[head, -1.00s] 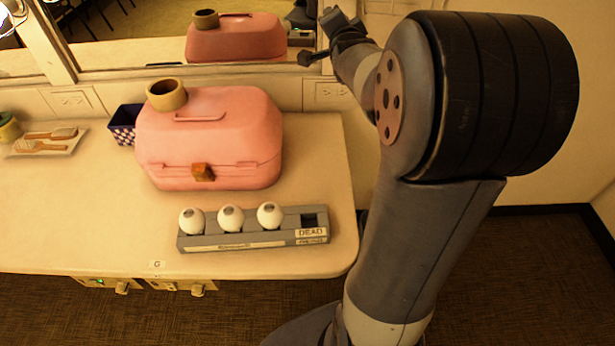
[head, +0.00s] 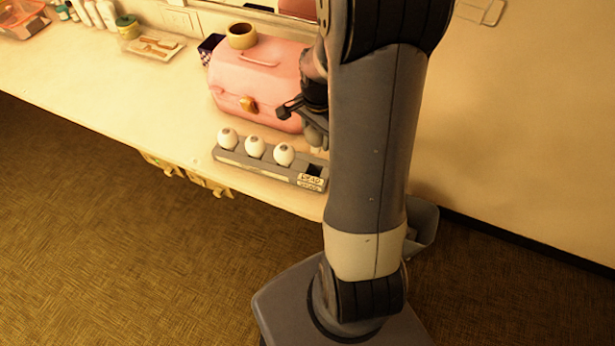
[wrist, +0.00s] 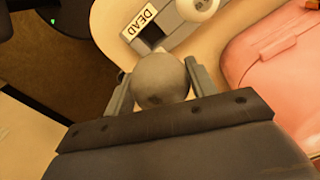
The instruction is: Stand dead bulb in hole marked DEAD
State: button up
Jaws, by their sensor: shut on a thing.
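A greyish, dull bulb (wrist: 160,80) is between the two fingers of my gripper (wrist: 157,88) in the wrist view, and the gripper is shut on it. The grey rack (head: 262,168) lies near the counter's front edge. Its right end has a dark square hole (head: 314,170) beside a white DEAD label (head: 311,178); the label also shows in the wrist view (wrist: 143,21). The hole looks empty; the held bulb partly covers that area in the wrist view. In the head view my gripper is partly hidden by my arm, behind the rack's right end.
Three white bulbs (head: 256,147) stand in the rack's other holes. The counter (head: 110,82) has free room at left.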

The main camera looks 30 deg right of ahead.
aim_at(315, 152)
jog(key=shift+s+a+f, duration=0.5)
jog(key=shift+s+f, duration=0.1)
jog(key=shift+s, duration=0.05)
notch_tip(315, 152, down, 4)
jog(key=shift+p, duration=0.3)
jog(key=shift+w+f, duration=0.1)
jog(key=shift+f, duration=2.35)
jog(key=shift+f, duration=0.2)
jog(key=o, duration=0.8)
jog(key=shift+r, duration=0.1)
notch_tip(315, 152, up, 12)
jog(key=shift+r+b, duration=0.1)
jog(key=shift+b, duration=0.35)
